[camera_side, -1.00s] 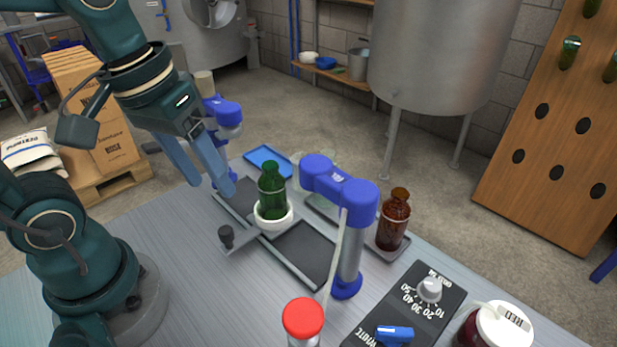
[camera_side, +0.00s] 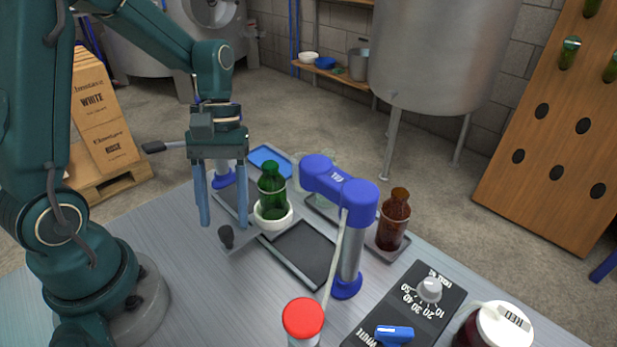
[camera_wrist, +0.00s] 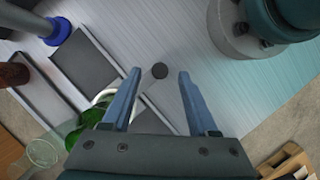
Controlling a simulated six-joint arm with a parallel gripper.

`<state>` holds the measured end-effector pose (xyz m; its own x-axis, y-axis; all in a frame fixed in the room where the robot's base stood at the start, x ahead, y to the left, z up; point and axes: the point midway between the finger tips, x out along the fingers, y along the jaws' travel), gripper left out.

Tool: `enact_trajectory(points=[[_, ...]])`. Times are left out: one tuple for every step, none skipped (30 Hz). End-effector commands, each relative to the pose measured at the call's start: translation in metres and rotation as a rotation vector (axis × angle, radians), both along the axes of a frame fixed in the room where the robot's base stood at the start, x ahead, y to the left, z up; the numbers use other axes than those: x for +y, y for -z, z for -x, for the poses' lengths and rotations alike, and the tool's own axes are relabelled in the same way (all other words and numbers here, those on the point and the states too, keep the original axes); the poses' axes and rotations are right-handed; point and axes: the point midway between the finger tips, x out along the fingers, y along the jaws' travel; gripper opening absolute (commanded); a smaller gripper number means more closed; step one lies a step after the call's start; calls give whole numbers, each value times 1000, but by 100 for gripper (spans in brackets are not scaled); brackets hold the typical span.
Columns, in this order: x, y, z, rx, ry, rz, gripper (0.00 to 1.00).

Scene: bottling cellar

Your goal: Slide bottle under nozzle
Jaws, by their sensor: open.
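A green bottle (camera_side: 271,195) stands upright in a white ring holder (camera_side: 275,223) on a dark slide track (camera_side: 308,250). It sits left of a blue filling head (camera_side: 345,190) on a post, apart from it. An arm with a dark knob (camera_side: 226,236) sticks out from the holder towards the front left. My gripper (camera_side: 223,224) is open, pointing down, with its fingertips near the knob. In the wrist view the knob (camera_wrist: 159,70) shows between the open fingertips; contact cannot be told. The green bottle (camera_wrist: 88,118) is partly hidden there by my gripper.
A second blue head (camera_side: 223,178) stands behind my gripper. A blue tray (camera_side: 268,160) lies behind the track. A brown bottle (camera_side: 393,220) stands right of the filling head. A red-capped container (camera_side: 302,318), control box (camera_side: 410,303) and lidded jar (camera_side: 503,328) are in front. The front-left table is clear.

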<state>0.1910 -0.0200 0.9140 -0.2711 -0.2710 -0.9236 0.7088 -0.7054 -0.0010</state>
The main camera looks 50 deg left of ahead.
Motion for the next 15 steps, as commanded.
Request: enact_trajectory(points=[[-2, 6, 2, 4, 2, 2, 60], [-3, 9, 3, 4, 2, 2, 60], [-4, 12, 4, 3, 2, 1, 60], [-4, 14, 5, 3, 2, 1, 60], [-5, 16, 5, 2, 1, 1, 60], [-5, 18, 5, 1, 1, 0, 60], [-6, 19, 5, 0, 1, 0, 60], [-6, 19, 6, -1, 1, 0, 60], [-6, 20, 6, -1, 1, 0, 60], [-6, 20, 6, -1, 1, 0, 60], [-6, 20, 6, -1, 1, 0, 60], [-6, 20, 6, -2, 1, -1, 60], [-6, 20, 6, -2, 1, -1, 60], [-6, 20, 6, -2, 1, -1, 60], [-6, 20, 6, -2, 1, -1, 60]])
